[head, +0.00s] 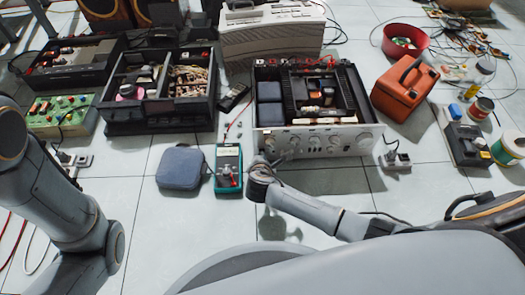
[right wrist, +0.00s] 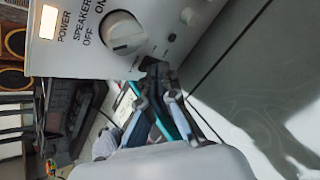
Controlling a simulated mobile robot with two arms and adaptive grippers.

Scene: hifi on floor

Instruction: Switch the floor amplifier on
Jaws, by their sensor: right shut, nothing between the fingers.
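The floor amplifier (head: 318,141) stands open-topped on the tiles, its silver front panel and knobs facing me. In the right wrist view its panel (right wrist: 85,58) shows a pale rectangular power button (right wrist: 48,22) beside the word POWER; it looks bright, as if lit. A round speakers knob (right wrist: 122,32) sits to the right of it. My right gripper (head: 258,163) is at the panel's left end; in the wrist view its fingertips (right wrist: 163,72) are shut and empty at the panel's edge, below the knob. I cannot tell whether they touch it. My left gripper is out of view.
A teal multimeter (head: 229,168) and a grey-blue pouch (head: 181,167) lie left of my right gripper. An opened black unit (head: 160,115) stands left of the amplifier, an orange case (head: 405,88) and a power strip (head: 397,160) to its right. The front floor has bare tiles.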

